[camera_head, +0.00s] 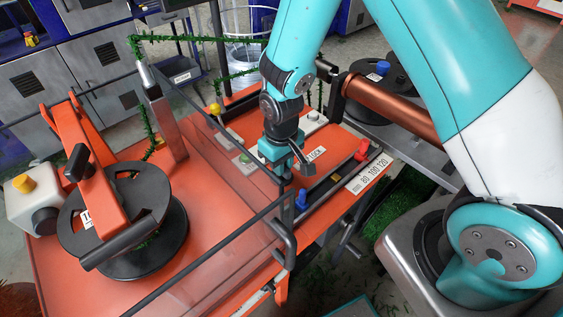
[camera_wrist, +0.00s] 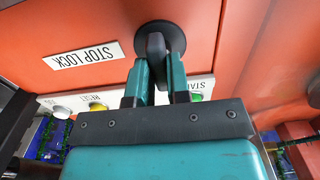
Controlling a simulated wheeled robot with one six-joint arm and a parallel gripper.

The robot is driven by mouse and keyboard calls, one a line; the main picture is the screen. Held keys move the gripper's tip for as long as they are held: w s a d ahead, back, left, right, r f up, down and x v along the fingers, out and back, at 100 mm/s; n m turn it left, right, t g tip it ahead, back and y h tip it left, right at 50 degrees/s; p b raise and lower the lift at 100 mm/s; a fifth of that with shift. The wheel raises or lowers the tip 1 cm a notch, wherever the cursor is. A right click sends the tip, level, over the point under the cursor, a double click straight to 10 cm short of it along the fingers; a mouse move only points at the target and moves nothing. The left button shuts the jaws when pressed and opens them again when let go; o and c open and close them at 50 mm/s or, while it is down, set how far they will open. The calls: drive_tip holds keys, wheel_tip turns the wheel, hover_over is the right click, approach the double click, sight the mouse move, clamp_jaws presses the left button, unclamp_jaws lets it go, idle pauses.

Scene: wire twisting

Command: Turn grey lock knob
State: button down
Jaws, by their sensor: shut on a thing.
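The dark grey lock knob (camera_wrist: 153,48) sits on a round black base on the orange panel in the wrist view, beside a white STOP LOCK label (camera_wrist: 87,54) that reads upside down. My gripper (camera_wrist: 160,66) is shut on the knob, with one teal finger on each side of it. In the head view my gripper (camera_head: 287,170) points down at the orange machine top (camera_head: 215,205), and it hides the knob there. Part of the label (camera_head: 316,154) shows just to the right of the gripper.
In the wrist view a green START button (camera_wrist: 195,97) and a yellowish RESET button (camera_wrist: 97,107) lie near my gripper. In the head view a blue knob (camera_head: 302,199) and a red knob (camera_head: 361,151) stand close by. Black guard rails (camera_head: 215,256) and a black reel (camera_head: 165,240) stand left.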

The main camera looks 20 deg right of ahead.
drive_tip(key=shift+w, duration=0.1)
drive_tip(key=c, duration=1.1)
unclamp_jaws()
wheel_tip(320, 180, up, 18)
drive_tip(key=shift+f, duration=0.25)
drive_tip(key=s+a+r+n+y, duration=0.1)
drive_tip(key=s+r, duration=0.2)
drive_tip(key=s, duration=0.3)
drive_tip(key=s+a+r+n+y, duration=0.1)
drive_tip(key=s+a+r, duration=0.1)
drive_tip(key=s, duration=0.4)
drive_tip(key=s+a+r+n+y, duration=0.1)
drive_tip(key=s+r+y, duration=0.1)
drive_tip(key=s+r, duration=0.2)
drive_tip(key=shift+s+a, duration=0.2)
drive_tip(key=shift+s, duration=1.2)
